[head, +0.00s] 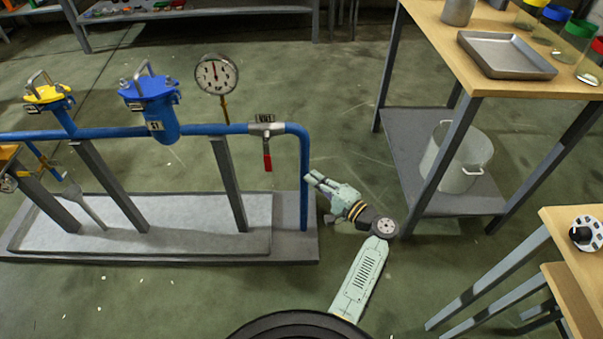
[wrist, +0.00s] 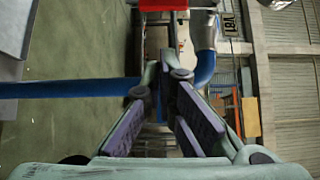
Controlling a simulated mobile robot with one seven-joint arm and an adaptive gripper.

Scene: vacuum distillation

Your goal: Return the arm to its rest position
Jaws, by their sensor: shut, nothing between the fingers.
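My gripper (head: 314,181) is in the middle of the head view, low beside the vertical end of the blue pipe (head: 304,160). Its fingers are together and hold nothing. It points left toward the pipe, and I cannot tell the exact gap. My pale green arm reaches up from the bottom of the head view. In the wrist view the closed fingers (wrist: 163,85) point up the picture, with a red lever handle (wrist: 163,5) beyond them. The same red handle (head: 268,162) hangs down from the vent valve (head: 266,126) in the head view.
The pipe rig stands on a grey base (head: 290,245) at left, with a blue-lidded vessel (head: 150,100) and a pressure gauge (head: 216,75). A wooden-topped table (head: 450,50) with a metal pot (head: 457,160) on its shelf stands at right. Green floor is open behind the gripper.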

